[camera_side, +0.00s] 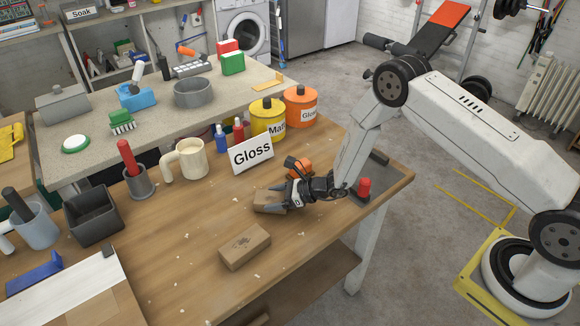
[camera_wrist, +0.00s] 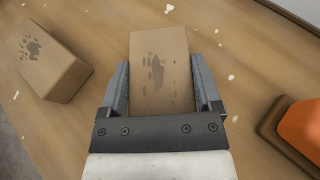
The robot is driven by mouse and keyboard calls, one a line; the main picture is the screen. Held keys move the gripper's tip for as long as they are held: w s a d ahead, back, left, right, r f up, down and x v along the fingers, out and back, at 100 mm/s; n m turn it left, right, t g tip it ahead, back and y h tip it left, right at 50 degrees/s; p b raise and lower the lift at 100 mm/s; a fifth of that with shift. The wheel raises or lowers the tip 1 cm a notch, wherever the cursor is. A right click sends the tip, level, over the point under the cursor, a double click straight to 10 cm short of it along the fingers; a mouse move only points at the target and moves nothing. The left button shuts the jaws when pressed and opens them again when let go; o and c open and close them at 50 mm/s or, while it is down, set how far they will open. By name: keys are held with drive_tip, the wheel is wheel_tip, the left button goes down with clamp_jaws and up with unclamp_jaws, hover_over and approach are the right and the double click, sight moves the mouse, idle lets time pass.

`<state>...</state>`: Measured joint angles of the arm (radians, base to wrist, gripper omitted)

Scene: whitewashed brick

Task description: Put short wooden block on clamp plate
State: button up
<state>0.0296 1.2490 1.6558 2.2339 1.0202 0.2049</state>
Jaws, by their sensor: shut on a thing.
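My gripper (camera_side: 277,193) is low over the wooden bench and shut on a light wooden block (camera_side: 266,203). In the wrist view this block (camera_wrist: 160,75) sits between the two fingers, with dark marks on its top face. A second wooden block (camera_side: 245,247) lies apart on the bench, nearer the front edge; it also shows at the left of the wrist view (camera_wrist: 50,62). The held block looks like the shorter one. A dark grey plate (camera_side: 352,192) with a red knob (camera_side: 364,187), likely the clamp plate, is at the bench's right end. Whether the held block touches the bench is unclear.
An orange tool (camera_side: 299,166) is close behind my gripper and shows at the right of the wrist view. The front bench is mostly clear.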

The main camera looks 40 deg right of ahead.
drive_tip(key=o, duration=1.1)
drive_tip(key=shift+f, duration=0.1)
drive_tip(key=v, duration=1.2)
